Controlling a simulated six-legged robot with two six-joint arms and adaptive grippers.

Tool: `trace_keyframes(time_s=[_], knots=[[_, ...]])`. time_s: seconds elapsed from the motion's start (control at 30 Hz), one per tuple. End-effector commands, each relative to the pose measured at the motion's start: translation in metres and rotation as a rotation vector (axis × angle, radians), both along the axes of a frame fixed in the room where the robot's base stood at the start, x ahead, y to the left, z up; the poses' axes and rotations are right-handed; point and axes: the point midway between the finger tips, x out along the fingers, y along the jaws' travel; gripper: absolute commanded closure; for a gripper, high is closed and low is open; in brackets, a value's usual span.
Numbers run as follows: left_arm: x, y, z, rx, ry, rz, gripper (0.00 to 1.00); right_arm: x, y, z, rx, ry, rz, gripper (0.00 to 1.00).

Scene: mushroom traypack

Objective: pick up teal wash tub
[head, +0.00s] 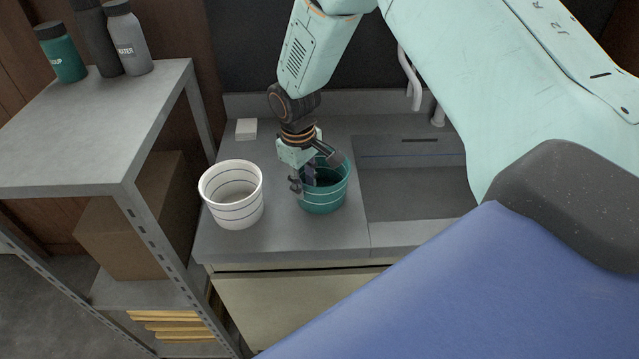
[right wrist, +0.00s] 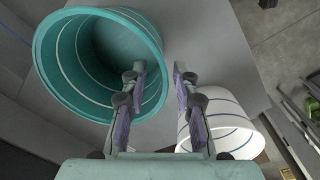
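The teal wash tub (head: 327,199) stands upright on the grey counter, left of the sink basin. It has thin pale bands and looks empty inside. My right gripper (head: 304,183) is at the tub's left side, pointing down. In the right wrist view the gripper (right wrist: 160,70) is open, its purple-padded fingers apart. One finger overlaps the mouth of the teal tub (right wrist: 62,62) and the other is outside it, with the rim between them in the picture. I cannot tell whether either finger touches the wall. My left gripper is not in view.
A white tub (head: 237,211) with dark bands stands close left of the teal one; it also shows in the right wrist view (right wrist: 228,128). A sink (head: 410,193) is right; a metal shelf (head: 95,130) with bottles is left.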

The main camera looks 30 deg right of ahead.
Motion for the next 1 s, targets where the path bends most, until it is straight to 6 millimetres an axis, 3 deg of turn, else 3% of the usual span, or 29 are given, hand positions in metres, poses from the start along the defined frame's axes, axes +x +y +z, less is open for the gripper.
trace_keyframes(time_s=[0.33, 0.67, 1.0], knots=[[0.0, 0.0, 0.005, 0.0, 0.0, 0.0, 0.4, 0.006, -0.001, -0.043, 0.0, 0.0, 0.001, 0.71], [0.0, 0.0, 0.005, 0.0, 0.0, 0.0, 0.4, 0.01, -0.001, -0.048, 0.0, -0.002, 0.001, 0.72], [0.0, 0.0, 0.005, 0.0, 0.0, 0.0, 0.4, 0.009, -0.001, -0.048, -0.001, -0.001, 0.001, 1.0]])
